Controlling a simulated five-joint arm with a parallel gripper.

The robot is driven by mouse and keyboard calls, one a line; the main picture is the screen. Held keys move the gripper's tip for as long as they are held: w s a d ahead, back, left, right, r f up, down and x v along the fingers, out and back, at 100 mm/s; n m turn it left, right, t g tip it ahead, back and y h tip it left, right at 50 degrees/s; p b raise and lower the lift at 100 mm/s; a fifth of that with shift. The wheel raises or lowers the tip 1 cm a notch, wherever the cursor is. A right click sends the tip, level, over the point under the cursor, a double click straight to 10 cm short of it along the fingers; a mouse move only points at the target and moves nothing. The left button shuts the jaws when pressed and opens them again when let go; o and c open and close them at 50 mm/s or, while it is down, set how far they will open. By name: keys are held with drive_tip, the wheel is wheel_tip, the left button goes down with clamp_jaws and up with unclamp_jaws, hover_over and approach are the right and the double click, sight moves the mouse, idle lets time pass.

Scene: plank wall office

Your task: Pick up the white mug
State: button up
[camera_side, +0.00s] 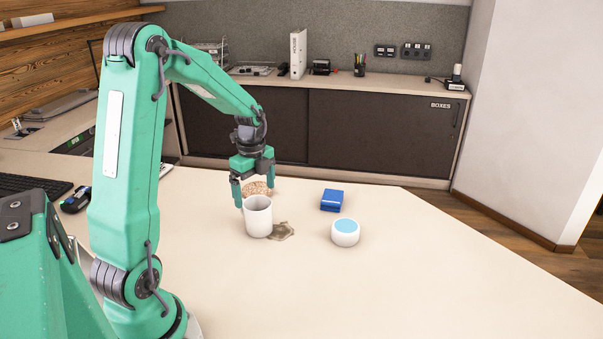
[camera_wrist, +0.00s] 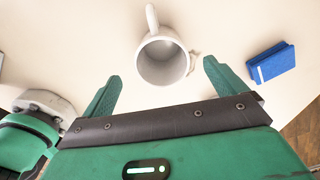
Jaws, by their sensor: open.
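The white mug (camera_side: 258,218) stands upright on the table in the side view, and it looks empty. In the wrist view I look down into the mug (camera_wrist: 163,60), with its handle pointing to the top of the picture. My gripper (camera_side: 254,191) is open above and just behind the mug in the side view. In the wrist view the two fingers of my gripper (camera_wrist: 161,80) are spread on either side of the mug's near rim, with a gap on both sides. Nothing is held.
A blue box (camera_side: 332,200) and a white round container with a light blue top (camera_side: 345,232) stand right of the mug. A flat brownish piece (camera_side: 281,231) lies beside the mug, and a speckled round thing (camera_side: 258,188) lies behind it. The table's right front is clear.

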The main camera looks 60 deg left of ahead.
sight(257, 198)
drive_tip(key=shift+f, duration=0.15)
drive_tip(key=shift+a+f, duration=0.15)
drive_tip(key=shift+f, duration=3.6)
drive_tip(key=shift+c, duration=0.3)
drive_tip(key=c, duration=1.2)
drive_tip(key=shift+r, duration=0.1)
drive_tip(key=shift+w+r, duration=0.1)
drive_tip(key=shift+r, duration=0.55)
drive_tip(key=r, duration=0.3)
drive_tip(key=shift+d+r, duration=0.1)
drive_tip(key=shift+d, duration=0.25)
drive_tip(key=d+r, duration=0.6)
drive_tip(key=d, duration=0.5)
drive_tip(key=shift+w+r, duration=0.2)
